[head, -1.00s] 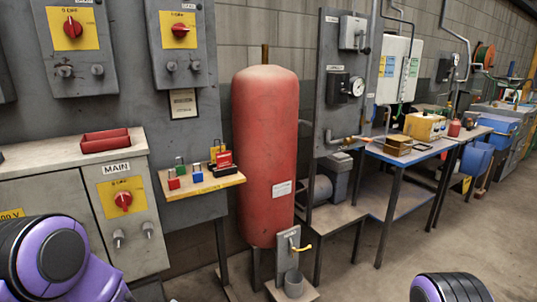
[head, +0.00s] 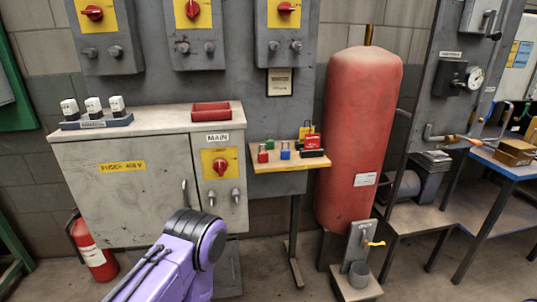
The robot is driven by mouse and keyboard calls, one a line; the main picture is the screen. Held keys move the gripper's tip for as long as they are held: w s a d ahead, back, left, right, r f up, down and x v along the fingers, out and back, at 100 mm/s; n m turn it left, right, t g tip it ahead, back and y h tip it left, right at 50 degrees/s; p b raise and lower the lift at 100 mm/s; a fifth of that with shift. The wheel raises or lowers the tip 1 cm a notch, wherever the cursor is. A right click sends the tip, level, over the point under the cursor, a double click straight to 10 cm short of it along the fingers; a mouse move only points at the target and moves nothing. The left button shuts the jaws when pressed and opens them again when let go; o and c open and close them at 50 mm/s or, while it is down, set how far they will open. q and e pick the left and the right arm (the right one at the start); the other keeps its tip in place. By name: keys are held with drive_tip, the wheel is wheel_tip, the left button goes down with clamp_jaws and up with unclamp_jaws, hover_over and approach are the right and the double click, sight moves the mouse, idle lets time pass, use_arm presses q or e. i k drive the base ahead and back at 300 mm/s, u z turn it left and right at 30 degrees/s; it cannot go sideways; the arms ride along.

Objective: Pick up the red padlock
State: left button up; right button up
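A small red padlock (head: 262,156) stands at the left end of a small wooden shelf (head: 277,168), in the middle of the head view. A green padlock (head: 270,144) is just behind it and a blue padlock (head: 285,154) is to its right. A larger red item (head: 312,142) stands at the shelf's right end, and I cannot tell exactly what it is. My purple left arm comes in at the bottom, in front of the cabinet, below and left of the shelf. Neither gripper shows.
A grey cabinet (head: 125,190) with a red tray (head: 211,112) on top stands left of the shelf. A red tank (head: 358,140) stands close on the right. Switch boxes (head: 195,30) hang above. A fire extinguisher (head: 92,250) stands at lower left.

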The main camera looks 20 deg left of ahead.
sight(263, 157)
drive_tip(key=z, duration=0.65)
drive_tip(key=i, duration=1.2)
drive_tip(key=u, duration=0.75)
drive_tip(key=i, duration=0.5)
drive_tip(key=u, duration=0.5)
